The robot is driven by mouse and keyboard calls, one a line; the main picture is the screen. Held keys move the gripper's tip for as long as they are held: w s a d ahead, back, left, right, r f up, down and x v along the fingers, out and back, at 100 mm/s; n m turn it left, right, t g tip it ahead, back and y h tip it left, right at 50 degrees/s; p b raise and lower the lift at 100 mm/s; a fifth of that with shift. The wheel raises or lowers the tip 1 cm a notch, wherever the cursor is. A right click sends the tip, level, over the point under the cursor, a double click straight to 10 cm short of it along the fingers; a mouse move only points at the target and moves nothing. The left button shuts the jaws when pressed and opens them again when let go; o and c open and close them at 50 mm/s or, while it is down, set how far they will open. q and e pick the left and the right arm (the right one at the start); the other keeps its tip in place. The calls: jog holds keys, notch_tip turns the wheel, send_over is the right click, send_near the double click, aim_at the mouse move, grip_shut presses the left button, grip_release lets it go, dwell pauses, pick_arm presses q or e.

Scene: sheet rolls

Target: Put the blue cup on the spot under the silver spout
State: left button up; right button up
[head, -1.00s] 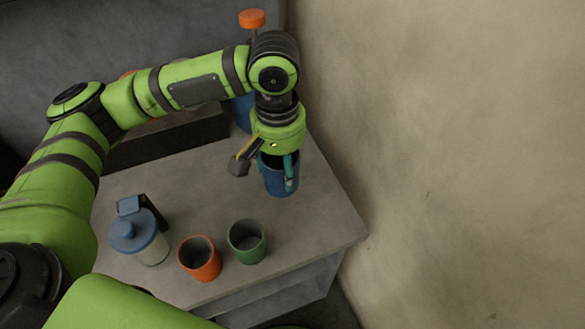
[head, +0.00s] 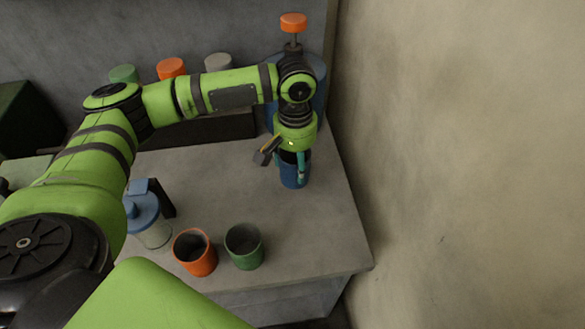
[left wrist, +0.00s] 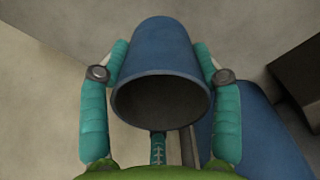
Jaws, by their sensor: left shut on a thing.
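The blue cup (head: 294,174) is toward the back right of the grey counter in the head view. My left gripper (head: 293,162) is shut on it from above, with a teal finger against its side. In the left wrist view the cup (left wrist: 160,55) sits between both teal fingers (left wrist: 160,68), its dark open mouth toward the camera. I cannot tell whether its base touches the counter. No silver spout or spot can be made out; my left arm covers part of the back. My right gripper is not in view.
An orange cup (head: 195,254) and a green cup (head: 244,247) stand at the front, beside a blue-lidded jar (head: 147,215). Green, orange and grey (head: 218,62) tops show behind my arm. A blue container (head: 318,95) stands behind the gripper. A wall (head: 450,160) bounds the right.

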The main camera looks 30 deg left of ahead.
aim_at(293, 172)
pick_arm(q)
jog(key=shift+w+a+f, duration=0.25)
jog(key=shift+a+f, duration=0.15)
jog(key=shift+a, duration=0.1)
jog(key=shift+f+p, duration=0.3)
jog(key=shift+f, duration=1.6)
jog(key=shift+f, duration=0.1)
jog(key=o, duration=1.4)
jog(key=shift+c, duration=0.2)
notch_tip(293, 172, up, 12)
jog(key=shift+s, duration=0.1)
